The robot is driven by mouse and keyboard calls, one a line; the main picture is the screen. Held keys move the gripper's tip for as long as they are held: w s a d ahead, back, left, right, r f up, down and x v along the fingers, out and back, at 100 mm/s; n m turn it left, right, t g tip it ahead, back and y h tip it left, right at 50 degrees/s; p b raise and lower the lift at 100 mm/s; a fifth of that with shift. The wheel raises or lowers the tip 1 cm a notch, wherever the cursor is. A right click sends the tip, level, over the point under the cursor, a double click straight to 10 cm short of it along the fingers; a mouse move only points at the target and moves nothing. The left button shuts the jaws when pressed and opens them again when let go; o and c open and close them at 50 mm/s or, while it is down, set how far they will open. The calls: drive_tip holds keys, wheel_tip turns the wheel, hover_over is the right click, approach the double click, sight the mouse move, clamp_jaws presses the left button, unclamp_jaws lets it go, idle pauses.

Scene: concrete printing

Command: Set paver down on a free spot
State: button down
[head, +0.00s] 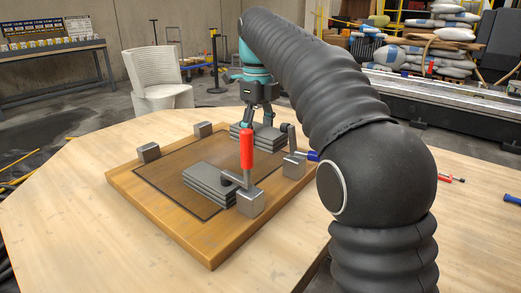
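A second grey layered paver (205,187) lies on the board's front part, inside the dark outlined area. The red-handled clamp (247,150) partly covers it, and the other paver is partly hidden too.
Metal blocks (148,152) stand along the board's edges. A clamp with a blue handle (313,156) sits at the board's right corner. The darker board area (160,178) left of the pavers is bare. The wooden table (60,210) is clear on the left. My arm hides the right middle.

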sight(259, 161)
drive_tip(key=shift+f+b, duration=0.6)
drive_tip(key=shift+f, duration=1.8)
drive_tip(key=shift+f, duration=0.15)
drive_tip(key=shift+c, duration=1.2)
unclamp_jaws()
wheel_tip(259, 161, up, 12)
drive_tip(key=shift+r+p, duration=0.1)
drive_tip(key=shift+p, duration=0.6)
